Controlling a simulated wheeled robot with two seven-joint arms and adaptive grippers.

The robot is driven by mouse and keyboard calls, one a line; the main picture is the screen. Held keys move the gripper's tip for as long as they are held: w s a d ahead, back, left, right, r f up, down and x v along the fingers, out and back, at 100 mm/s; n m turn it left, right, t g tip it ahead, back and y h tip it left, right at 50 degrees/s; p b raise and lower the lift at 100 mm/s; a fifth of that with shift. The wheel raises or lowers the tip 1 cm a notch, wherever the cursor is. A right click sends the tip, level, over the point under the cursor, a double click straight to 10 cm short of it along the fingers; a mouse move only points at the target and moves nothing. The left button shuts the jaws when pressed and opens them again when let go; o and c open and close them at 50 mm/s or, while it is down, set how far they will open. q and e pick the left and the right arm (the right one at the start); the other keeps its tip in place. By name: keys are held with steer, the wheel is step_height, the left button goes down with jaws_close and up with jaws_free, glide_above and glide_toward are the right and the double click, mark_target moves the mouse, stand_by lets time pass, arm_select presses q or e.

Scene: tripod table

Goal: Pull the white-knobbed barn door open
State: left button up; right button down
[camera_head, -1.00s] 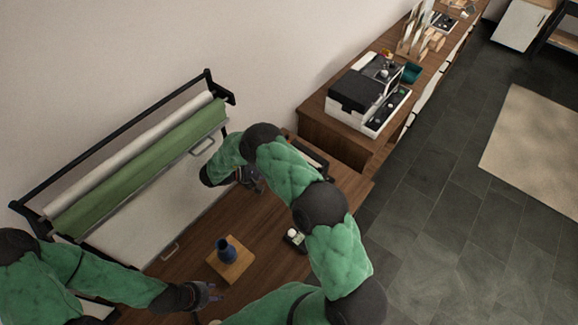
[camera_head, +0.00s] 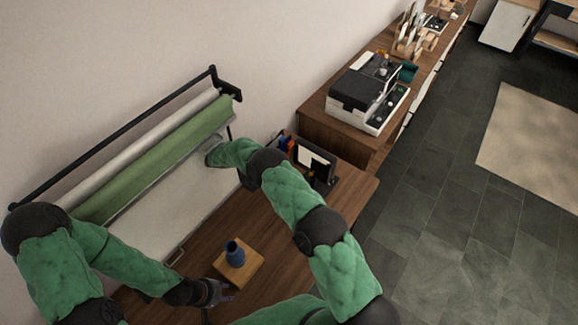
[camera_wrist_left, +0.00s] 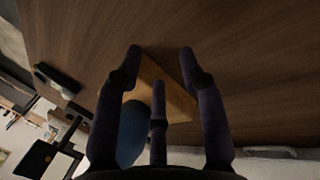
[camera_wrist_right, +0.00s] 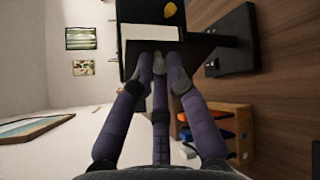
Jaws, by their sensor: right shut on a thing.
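A small light panel (camera_head: 313,162) with a white face and black flaps stands at the table's far right end. In the right wrist view a black flap (camera_wrist_right: 136,22) with a pale strip (camera_wrist_right: 180,33) below it fills the top, with a yellow-orange knob (camera_wrist_right: 170,10) on the dark surface. My right gripper (camera_wrist_right: 160,66) is shut at the lower edge of this black piece; its fingers hide the contact. I cannot make out a white knob. My left gripper (camera_head: 226,292) is open and empty, near the blue vase (camera_head: 235,254); its spread fingers (camera_wrist_left: 158,52) show in the left wrist view.
The vase stands on a wooden block (camera_head: 250,272) on the brown table (camera_head: 215,235). A rack with green (camera_head: 160,155) and white rolls stands along the wall. A small wooden shelf (camera_wrist_right: 238,120) with coloured items is beside my right gripper. A cabinet (camera_head: 320,128) carries a printer-like machine.

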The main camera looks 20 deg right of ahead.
steer(key=shift+w+a+f+m+g+y+p, duration=0.15)
steer(key=shift+m+g+y+p, duration=0.15)
steer(key=shift+m+g, duration=0.15)
stand_by(0.3)
steer(key=c, duration=1.5)
jaws_free()
